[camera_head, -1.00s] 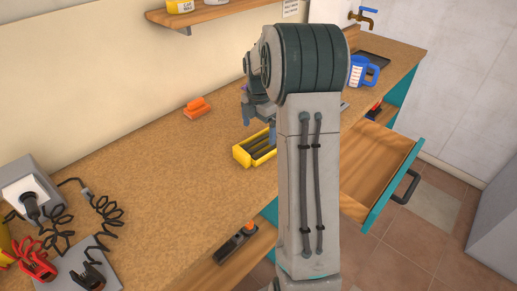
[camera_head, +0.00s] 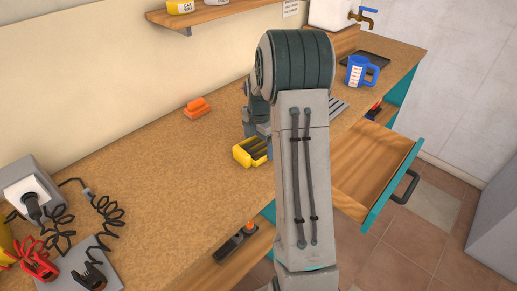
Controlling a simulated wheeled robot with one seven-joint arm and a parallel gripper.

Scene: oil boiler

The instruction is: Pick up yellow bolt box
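The yellow bolt box (camera_head: 243,155) is on the brown workbench top, just left of my arm in the head view. It has dark slots or contents inside, and its right part is hidden behind my arm. My gripper (camera_head: 262,137) is mostly hidden behind my arm link. A bluish-grey part of it shows low at the box's far side, close to or at the box. Its fingertips are not clear, so I cannot tell whether it is open, shut or touching the box.
An orange object (camera_head: 197,107) lies on the workbench (camera_head: 150,165) at the back. A blue measuring jug (camera_head: 357,70) and dark tray (camera_head: 372,61) stand at the right. An open drawer (camera_head: 375,165) juts out on the right. Cables and a grey unit (camera_head: 30,190) occupy the left.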

